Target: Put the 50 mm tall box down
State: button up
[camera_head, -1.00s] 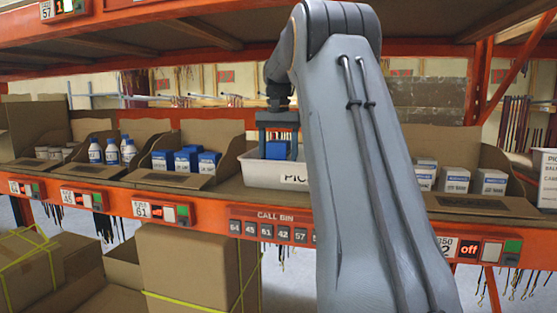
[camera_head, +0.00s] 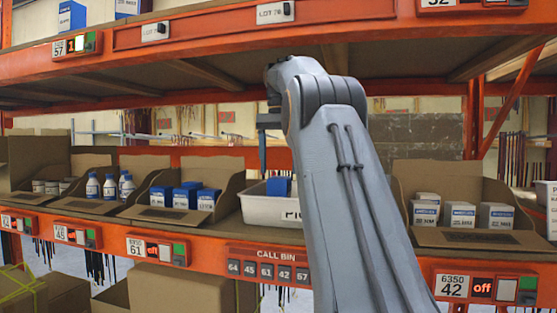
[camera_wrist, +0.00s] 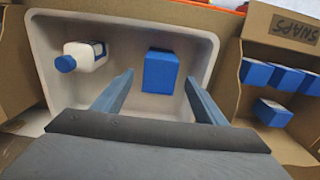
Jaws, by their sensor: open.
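A blue box (camera_wrist: 160,72) stands in the white pick tote (camera_wrist: 208,45), near the middle of its floor in the wrist view. It also shows over the tote's rim in the head view (camera_head: 279,187). My gripper (camera_wrist: 157,84) is open, its two fingers spread on either side of the box and apart from it. In the head view my gripper is raised above the tote, mostly hidden behind my arm. A white bottle with a blue cap (camera_wrist: 83,57) lies on its side in the tote, left of the box.
A cardboard bin of blue-topped boxes (camera_wrist: 275,80) stands right of the tote in the wrist view. In the head view, a bin of bottles (camera_head: 110,186) and a bin of white boxes (camera_head: 460,215) share the shelf. An upper shelf beam (camera_head: 270,40) crosses above.

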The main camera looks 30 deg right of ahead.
jog(key=shift+r, duration=1.15)
